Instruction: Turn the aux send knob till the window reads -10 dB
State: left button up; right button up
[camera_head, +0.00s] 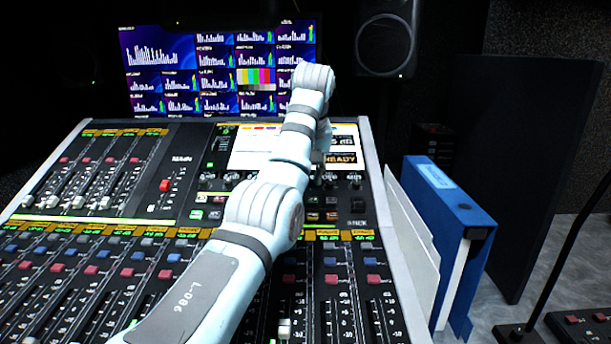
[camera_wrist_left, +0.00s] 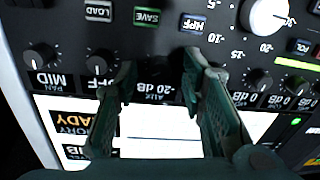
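My right gripper is in neither view.
Small MID (camera_wrist_left: 40,57) and neighbouring knobs sit beside the left finger. A large white knob (camera_wrist_left: 265,14) with a dB scale is at the upper right. A bright screen (camera_wrist_left: 160,130) lies under the fingers. A blue binder (camera_head: 450,220) stands right of the console.

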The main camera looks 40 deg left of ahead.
pick_arm(q)
jog(key=shift+f, duration=0.2)
grip_shut()
jog(key=shift+m, duration=0.4)
